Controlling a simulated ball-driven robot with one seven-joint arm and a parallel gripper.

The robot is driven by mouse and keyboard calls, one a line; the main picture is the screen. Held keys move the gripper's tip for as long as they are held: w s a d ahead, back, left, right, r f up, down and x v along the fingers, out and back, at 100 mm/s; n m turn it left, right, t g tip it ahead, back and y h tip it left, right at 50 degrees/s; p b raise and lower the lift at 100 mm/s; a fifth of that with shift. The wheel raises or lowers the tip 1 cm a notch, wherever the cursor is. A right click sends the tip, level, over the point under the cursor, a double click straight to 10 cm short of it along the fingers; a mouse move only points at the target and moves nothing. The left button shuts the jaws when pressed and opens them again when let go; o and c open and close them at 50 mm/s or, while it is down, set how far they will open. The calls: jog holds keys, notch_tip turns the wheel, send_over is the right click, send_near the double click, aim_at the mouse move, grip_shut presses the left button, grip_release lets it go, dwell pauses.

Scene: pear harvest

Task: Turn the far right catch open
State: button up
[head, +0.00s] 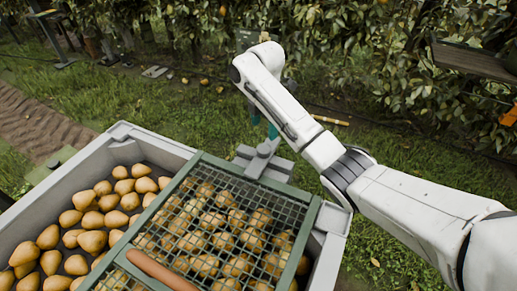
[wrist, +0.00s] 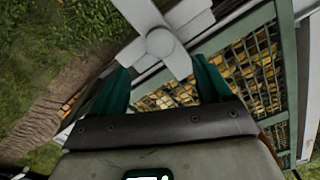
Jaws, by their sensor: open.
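The far right catch (head: 258,167) is a grey cross-shaped piece on the far edge of the bin, at the far side of the mesh lid (head: 190,168). In the wrist view the catch (wrist: 160,43) shows a round hub with arms, one of them reaching over the green lid frame. My gripper (wrist: 161,66) is open and empty, with its two teal fingers spread on either side of the catch's near arm. I cannot tell whether they touch it. In the head view the gripper (head: 264,122) is just beyond the catch, partly hidden by my white arm.
The grey bin (head: 180,146) holds many pears (head: 92,220), loose on the left and under the green-framed mesh on the right. An orange-brown bar (head: 160,270) lies along the lid's near left side. Grass and pear trees lie beyond the bin.

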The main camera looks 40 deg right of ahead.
aim_at(264, 148)
notch_tip(264, 148, down, 10)
jog(key=shift+r+b, duration=0.15)
jog(key=shift+b, duration=0.75)
jog(key=shift+c, duration=0.3)
grip_shut()
